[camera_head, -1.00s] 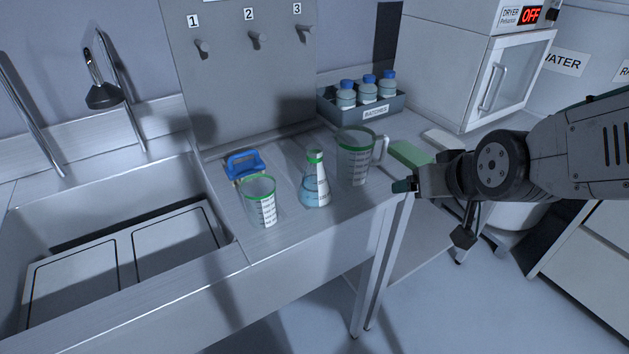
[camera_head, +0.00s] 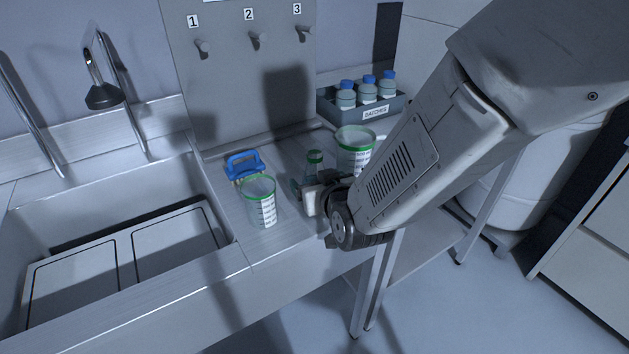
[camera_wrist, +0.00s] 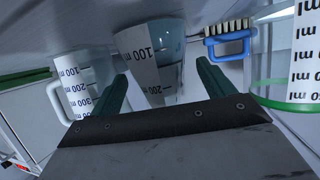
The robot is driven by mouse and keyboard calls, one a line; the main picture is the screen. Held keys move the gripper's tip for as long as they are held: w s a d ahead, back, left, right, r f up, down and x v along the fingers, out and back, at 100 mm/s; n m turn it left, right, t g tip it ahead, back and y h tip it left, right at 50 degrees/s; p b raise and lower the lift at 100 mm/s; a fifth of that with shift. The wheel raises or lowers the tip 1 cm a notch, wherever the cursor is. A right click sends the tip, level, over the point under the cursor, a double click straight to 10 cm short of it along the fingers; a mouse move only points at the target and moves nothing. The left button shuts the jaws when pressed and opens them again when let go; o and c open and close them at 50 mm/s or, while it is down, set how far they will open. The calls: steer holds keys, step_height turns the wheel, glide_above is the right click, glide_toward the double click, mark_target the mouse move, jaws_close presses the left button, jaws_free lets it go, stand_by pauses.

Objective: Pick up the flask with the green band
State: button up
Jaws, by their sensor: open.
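The flask with the green band (camera_head: 314,160) stands on the counter between a beaker and a jug. In the wrist view the flask's body (camera_wrist: 152,60), with printed volume marks, is ahead and between my fingers. My gripper (camera_wrist: 160,88) is open, with one green fingertip on each side of the flask's lower picture area. In the head view my gripper (camera_head: 304,190) is low beside the flask. I cannot tell whether the fingers touch it.
A green-rimmed beaker (camera_head: 261,204) stands left of the flask, close to my gripper. A green-rimmed jug (camera_head: 353,152) stands to the right. A blue-handled brush (camera_head: 244,165) lies behind the beaker. A bottle tray (camera_head: 391,108) is at the back. The sink (camera_head: 60,215) is left.

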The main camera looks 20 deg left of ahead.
steer(key=shift+x, duration=0.9)
steer(key=c, duration=1.2)
steer(key=shift+r, duration=0.1)
